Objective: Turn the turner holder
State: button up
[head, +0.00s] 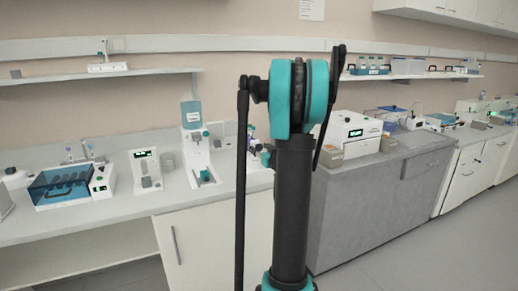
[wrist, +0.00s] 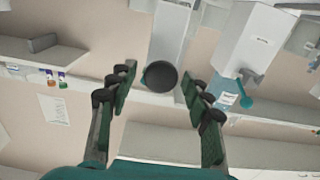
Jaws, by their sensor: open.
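My gripper (wrist: 158,80) is open in the wrist view, with two dark green finger pads spread apart and nothing held. A dark round knob (wrist: 161,74) on a white upright part (wrist: 170,35) shows between the fingertips, apart from both pads; its depth is hard to judge. I cannot tell for sure whether this is the turner holder.
The left counter (head: 120,212) carries a blue-lidded instrument (head: 62,186), a small display device (head: 147,168) and a white device (head: 200,165) under a blue bottle (head: 191,113). A grey counter (head: 365,205) stands right of my arm. Floor (head: 425,258) is clear at right.

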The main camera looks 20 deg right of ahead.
jog(key=shift+w, duration=0.5)
grip_shut()
